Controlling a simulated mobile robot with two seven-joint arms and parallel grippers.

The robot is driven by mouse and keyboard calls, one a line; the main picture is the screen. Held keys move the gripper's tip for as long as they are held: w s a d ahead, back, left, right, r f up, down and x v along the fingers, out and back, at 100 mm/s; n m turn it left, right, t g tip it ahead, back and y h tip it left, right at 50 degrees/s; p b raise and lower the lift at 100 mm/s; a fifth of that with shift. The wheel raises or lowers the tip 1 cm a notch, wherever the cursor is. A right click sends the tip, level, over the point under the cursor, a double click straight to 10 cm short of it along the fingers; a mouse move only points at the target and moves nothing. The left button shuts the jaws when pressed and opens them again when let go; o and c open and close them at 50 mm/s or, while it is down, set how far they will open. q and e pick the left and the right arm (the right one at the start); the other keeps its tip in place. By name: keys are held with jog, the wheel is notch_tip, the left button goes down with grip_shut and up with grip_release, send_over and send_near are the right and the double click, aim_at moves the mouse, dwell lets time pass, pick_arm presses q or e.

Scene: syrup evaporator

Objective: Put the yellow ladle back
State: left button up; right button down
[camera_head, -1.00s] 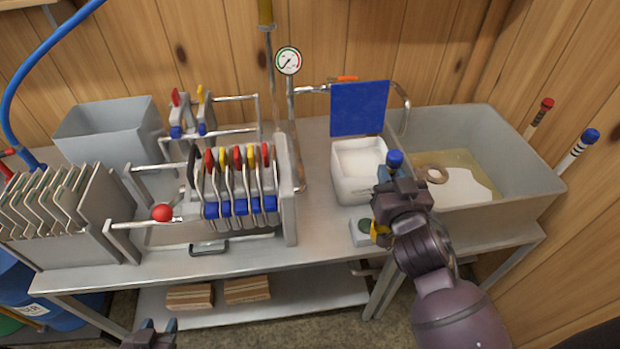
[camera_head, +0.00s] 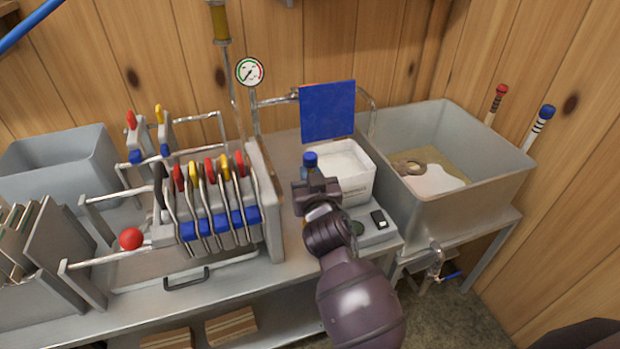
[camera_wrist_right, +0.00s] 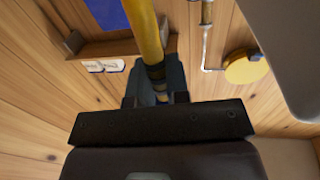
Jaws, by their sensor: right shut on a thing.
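My right gripper (camera_head: 315,190) is over the metal bench, in front of the left side of the white square tub. In the right wrist view it (camera_wrist_right: 155,90) is shut on the yellow ladle's handle (camera_wrist_right: 146,30), a yellow shaft with a dark band that runs up out of the picture. In the head view a blue cap-like piece (camera_head: 310,159) stands just above the gripper; I cannot tell whether it belongs to the ladle. The ladle's bowl is not visible. My left gripper does not show clearly.
The white tub (camera_head: 352,180) stands close beside the gripper, with a blue panel (camera_head: 328,110) behind it. The filter press (camera_head: 265,200) with several coloured handles is on the left. A grey basin (camera_head: 480,195) is on the right. A pressure gauge (camera_head: 250,72) stands behind.

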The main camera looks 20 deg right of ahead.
notch_tip(320, 180, down, 5)
jog(key=b, duration=0.3)
jog(key=shift+r+b, duration=0.15)
jog(key=shift+b, duration=0.15)
jog(key=shift+f+b, duration=0.65)
jog(key=shift+f, duration=0.4)
jog(key=shift+r, duration=0.15)
